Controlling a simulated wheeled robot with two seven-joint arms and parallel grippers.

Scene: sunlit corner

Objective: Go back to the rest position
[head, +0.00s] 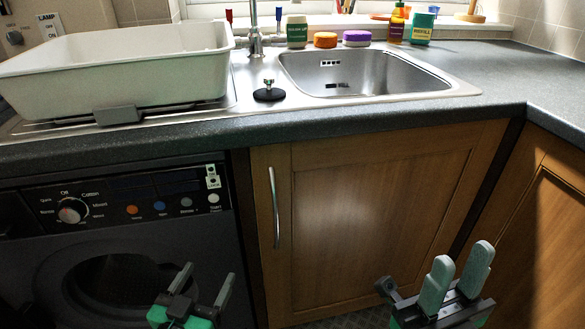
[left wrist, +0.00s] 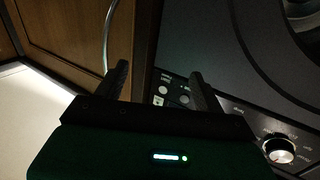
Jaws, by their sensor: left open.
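My left gripper (head: 207,280) is low in front of the washing machine (head: 110,262), near the sink cabinet's left edge. Its two dark fingers are apart with nothing between them. The left wrist view also shows the left gripper (left wrist: 159,72) open and empty, with the cabinet's edge and the machine's panel beyond it. My right gripper (head: 462,256) is low in front of the wooden cabinet door (head: 385,215). Its two pale green fingers are apart, and nothing shows between them. Both grippers are below the worktop level.
The grey worktop (head: 540,88) runs above both grippers. It carries a white basin (head: 120,75), a steel sink (head: 365,75) and several bottles and jars at the back. The door handle (head: 274,205) stands out between the grippers. Another wooden cabinet (head: 545,230) stands at the right.

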